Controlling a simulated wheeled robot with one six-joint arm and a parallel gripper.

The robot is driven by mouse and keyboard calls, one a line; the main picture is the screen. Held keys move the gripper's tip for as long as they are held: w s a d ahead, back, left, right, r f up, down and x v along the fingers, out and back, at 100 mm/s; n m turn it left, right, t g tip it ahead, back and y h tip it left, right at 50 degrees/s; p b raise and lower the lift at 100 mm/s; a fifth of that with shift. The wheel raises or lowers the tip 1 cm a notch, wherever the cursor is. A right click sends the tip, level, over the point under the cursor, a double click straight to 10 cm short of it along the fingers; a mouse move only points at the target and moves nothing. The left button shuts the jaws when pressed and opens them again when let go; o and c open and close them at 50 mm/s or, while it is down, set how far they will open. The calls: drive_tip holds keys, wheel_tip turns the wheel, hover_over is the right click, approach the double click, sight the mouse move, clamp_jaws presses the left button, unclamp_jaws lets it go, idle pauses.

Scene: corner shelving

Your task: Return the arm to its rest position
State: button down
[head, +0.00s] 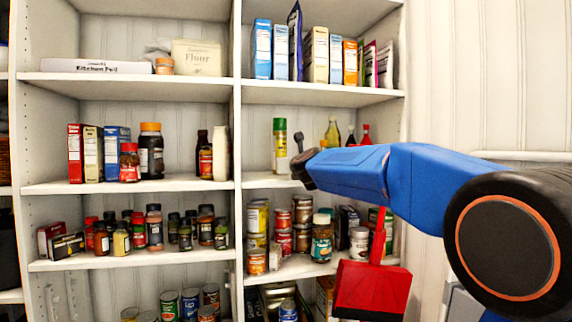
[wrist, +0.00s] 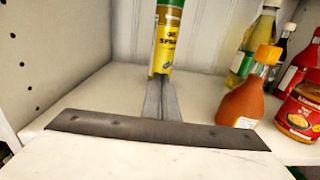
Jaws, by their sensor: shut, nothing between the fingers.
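My arm reaches in from the right in the head view, its blue link crossing in front of the right-hand shelves. Its dark wrist end (head: 303,172) is in front of the middle right shelf, and the fingers cannot be made out there. In the wrist view my gripper (wrist: 161,90) shows as two grey fingers shut together with nothing between them. They point toward a yellow spray can with a green cap (wrist: 167,42). The can stands upright on the shelf, and its base is hidden behind the fingertips. I cannot tell whether they touch it.
An orange-capped sauce bottle (wrist: 248,95), a red jar (wrist: 300,112) and a green glass bottle (wrist: 245,58) stand right of my fingers. The shelf's side panel (wrist: 32,60) is at the left. The shelf board (head: 320,96) with boxes is above; cans and jars (head: 320,240) are below.

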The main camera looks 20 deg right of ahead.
drive_tip(key=s, duration=0.5)
drive_tip(key=shift+s, duration=0.35)
drive_tip(key=s+a+f+n+g+y, duration=0.2)
drive_tip(key=s+f+n+g, duration=0.1)
drive_tip(key=s+f+n, duration=0.8)
drive_tip(key=s+a+f+n+g+y, duration=0.2)
drive_tip(key=s+f+n+g, duration=0.1)
drive_tip(key=s+f+n, duration=0.9)
drive_tip(key=s+d+f+n+g+h, duration=0.1)
drive_tip(key=s+d+f+n+g, duration=0.2)
drive_tip(key=s+f+n, duration=0.3)
drive_tip(key=s+d+f+n+g+h, duration=0.2)
drive_tip(key=s+d+f+n+g, duration=0.2)
drive_tip(key=s+f, duration=1)
drive_tip(key=s+n, duration=0.3)
drive_tip(key=s, duration=0.4)
drive_tip(key=shift+f+h, duration=0.15)
drive_tip(key=shift+h, duration=0.15)
